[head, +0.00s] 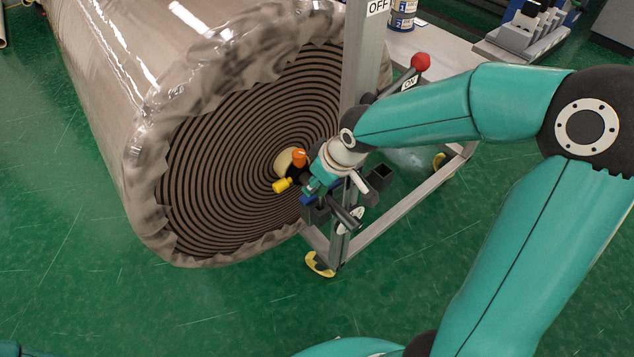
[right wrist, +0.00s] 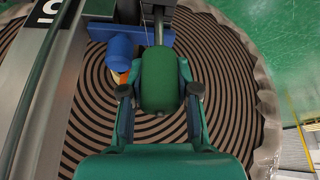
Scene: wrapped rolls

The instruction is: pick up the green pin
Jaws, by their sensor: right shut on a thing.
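The green pin (right wrist: 160,80) has a thick, rounded green grip and shows in the middle of the right wrist view. My right gripper (right wrist: 160,100) is shut on it, one finger on each side. A thin grey rod runs from the pin's far end toward a dark and blue holder; I cannot tell whether it is still seated there. In the head view my right gripper (head: 318,182) is at the cart's post, in front of the roll's end. The green pin cannot be clearly told from the teal gripper there. My left gripper is not in view.
An orange pin (head: 299,157), a yellow pin (head: 282,185) and a blue pin (right wrist: 119,52) are close beside the gripper. A metal post (head: 362,60) with a red-knobbed lever (head: 420,62) rises nearby. Green floor is free at the front.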

